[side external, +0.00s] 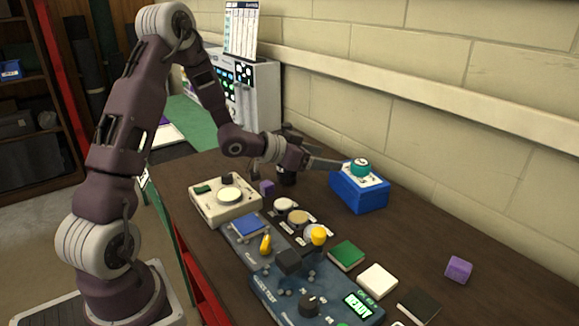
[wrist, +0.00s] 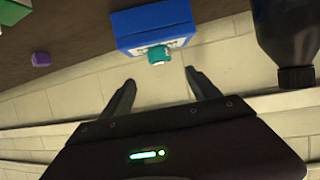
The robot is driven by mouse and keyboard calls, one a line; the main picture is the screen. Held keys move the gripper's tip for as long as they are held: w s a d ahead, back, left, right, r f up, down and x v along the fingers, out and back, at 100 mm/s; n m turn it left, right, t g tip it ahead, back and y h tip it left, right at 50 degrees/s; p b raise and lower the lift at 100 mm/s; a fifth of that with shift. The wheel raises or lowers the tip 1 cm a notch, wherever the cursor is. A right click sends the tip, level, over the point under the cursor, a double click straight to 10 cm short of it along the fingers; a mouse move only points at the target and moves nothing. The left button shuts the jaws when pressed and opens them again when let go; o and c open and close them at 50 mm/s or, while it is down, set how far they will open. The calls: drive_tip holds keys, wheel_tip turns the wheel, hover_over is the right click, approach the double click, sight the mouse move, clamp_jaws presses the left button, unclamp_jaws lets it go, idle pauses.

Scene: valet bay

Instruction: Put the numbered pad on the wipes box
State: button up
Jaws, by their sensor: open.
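A blue box (side external: 358,193) with a white printed top stands near the wall, and I take it for the wipes box. A teal round piece (side external: 361,167) sits upright on its top; no number on it is legible, so I cannot tell whether it is the numbered pad. My gripper (side external: 341,164) is beside the teal piece, at about its height. In the wrist view the blue box (wrist: 135,28) and teal piece (wrist: 158,55) lie beyond the spread fingertips of my gripper (wrist: 160,77). The fingers are open and empty.
A green pad (side external: 346,255), a white pad (side external: 377,280) and a purple cube (side external: 459,269) lie nearer. A dark bottle (wrist: 285,40) stands beside the box. The table's right side has free room.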

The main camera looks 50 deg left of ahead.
drive_tip(key=s+d+r+n+g+y, duration=0.1)
drive_tip(key=s+d+r+g+y, duration=0.35)
drive_tip(key=s+r, duration=0.75)
drive_tip(key=s+d+f+g+h, duration=0.1)
drive_tip(key=s+d, duration=0.3)
drive_tip(key=s, duration=0.7)
drive_tip(key=s+d+f+g+h, duration=0.1)
drive_tip(key=s+d, duration=0.4)
drive_tip(key=s, duration=0.6)
drive_tip(key=shift+s+n+g, duration=0.3)
drive_tip(key=shift+n+g, duration=0.1)
drive_tip(key=shift+g, duration=0.25)
